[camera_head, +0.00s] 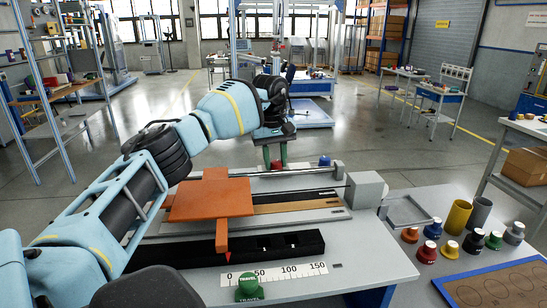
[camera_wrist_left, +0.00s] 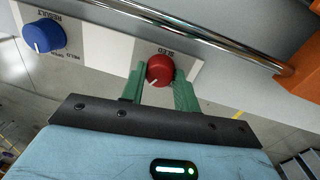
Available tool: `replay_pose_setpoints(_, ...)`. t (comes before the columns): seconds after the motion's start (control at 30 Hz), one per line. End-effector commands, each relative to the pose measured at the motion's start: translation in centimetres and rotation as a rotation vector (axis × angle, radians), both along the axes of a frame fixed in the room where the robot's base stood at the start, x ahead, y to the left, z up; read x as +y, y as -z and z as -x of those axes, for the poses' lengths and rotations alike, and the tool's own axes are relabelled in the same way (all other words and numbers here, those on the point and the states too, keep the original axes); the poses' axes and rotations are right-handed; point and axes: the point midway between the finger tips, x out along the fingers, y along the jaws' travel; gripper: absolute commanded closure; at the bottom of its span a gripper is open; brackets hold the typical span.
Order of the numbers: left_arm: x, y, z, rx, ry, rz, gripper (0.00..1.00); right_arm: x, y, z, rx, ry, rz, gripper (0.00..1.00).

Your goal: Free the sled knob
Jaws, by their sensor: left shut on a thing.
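The red sled knob (camera_wrist_left: 160,69), with a white pointer line, sits on a white panel labelled SLED in the left wrist view. My left gripper (camera_wrist_left: 158,80) has its green fingers on both sides of the knob and is shut on it. In the head view the gripper (camera_head: 275,152) points down at the bench's far edge, with the red knob (camera_head: 277,165) low between its fingers. The orange sled (camera_head: 211,200) lies on the rail fixture, its red pointer above the scale. My right gripper is not in view.
A blue RESULT knob (camera_wrist_left: 43,35) stands left of the red one, and a metal rod (camera_wrist_left: 200,30) runs close behind. A green TRAVEL knob (camera_head: 249,287) is at the bench front. Coloured knobs, a yellow cup (camera_head: 458,217) and a grey tray (camera_head: 408,210) are at right.

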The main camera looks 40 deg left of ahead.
Motion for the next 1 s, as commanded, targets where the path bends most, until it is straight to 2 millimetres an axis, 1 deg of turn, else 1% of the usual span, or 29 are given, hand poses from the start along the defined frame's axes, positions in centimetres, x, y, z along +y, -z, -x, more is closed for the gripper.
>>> replay_pose_setpoints(0.03, 0.0, -0.3, 0.1, -0.003, -0.042, 0.001, 0.92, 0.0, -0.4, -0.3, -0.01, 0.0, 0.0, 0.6)
replay_pose_setpoints(0.3, -0.1, -0.3, 0.1, -0.004, -0.299, 0.001, 0.92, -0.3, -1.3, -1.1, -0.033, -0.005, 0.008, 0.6)
replay_pose_setpoints(0.53, -0.1, -0.2, 0.2, -0.003, -0.517, 0.002, 0.92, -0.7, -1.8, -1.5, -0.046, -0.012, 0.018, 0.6)
replay_pose_setpoints(1.0, -0.2, -0.2, 0.2, -0.003, -0.957, 0.002, 0.92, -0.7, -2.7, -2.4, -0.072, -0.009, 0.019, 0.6)
